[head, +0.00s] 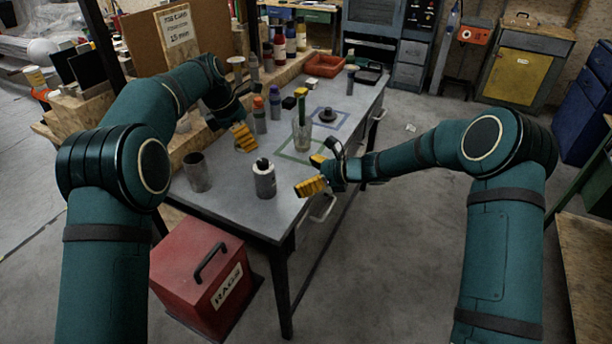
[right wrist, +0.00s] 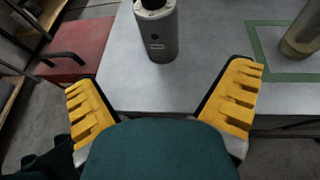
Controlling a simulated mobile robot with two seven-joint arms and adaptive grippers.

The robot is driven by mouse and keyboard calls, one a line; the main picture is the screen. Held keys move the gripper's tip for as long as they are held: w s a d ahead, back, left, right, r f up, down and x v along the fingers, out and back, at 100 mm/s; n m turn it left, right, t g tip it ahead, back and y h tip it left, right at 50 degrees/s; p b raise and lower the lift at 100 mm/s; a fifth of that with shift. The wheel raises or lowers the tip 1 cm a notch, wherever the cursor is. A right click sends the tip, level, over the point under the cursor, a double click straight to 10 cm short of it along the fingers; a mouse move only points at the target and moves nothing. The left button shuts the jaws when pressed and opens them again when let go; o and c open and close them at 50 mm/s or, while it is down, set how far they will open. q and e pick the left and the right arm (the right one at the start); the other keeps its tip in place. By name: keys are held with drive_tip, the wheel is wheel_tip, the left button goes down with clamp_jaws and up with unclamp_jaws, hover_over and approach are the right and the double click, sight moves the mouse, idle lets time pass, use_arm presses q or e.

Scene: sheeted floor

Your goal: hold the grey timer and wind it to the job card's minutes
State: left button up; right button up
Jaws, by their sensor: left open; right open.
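The grey timer (head: 264,182) is an upright cylinder with a black knob on top. It stands near the table's front edge, and the right wrist view shows it too (right wrist: 158,38), with a small window on its side. The job card (head: 178,27) is on the brown board at the back; its small print is blurred, and the number looks like 15 MIN. My left gripper (head: 243,137) is open behind the timer, over the table. My right gripper (head: 314,174) is open to the timer's right, near the table edge. Neither gripper touches the timer.
A grey metal cup (head: 196,173) stands left of the timer. A dark round object (head: 327,115) sits in a blue outline. Several bottles stand behind. A red rags box (head: 190,262) is on the floor in front.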

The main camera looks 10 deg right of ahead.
sight(264, 180)
drive_tip(key=x, duration=1.3)
drive_tip(key=shift+w+a, duration=0.15)
drive_tip(key=shift+a, duration=0.05)
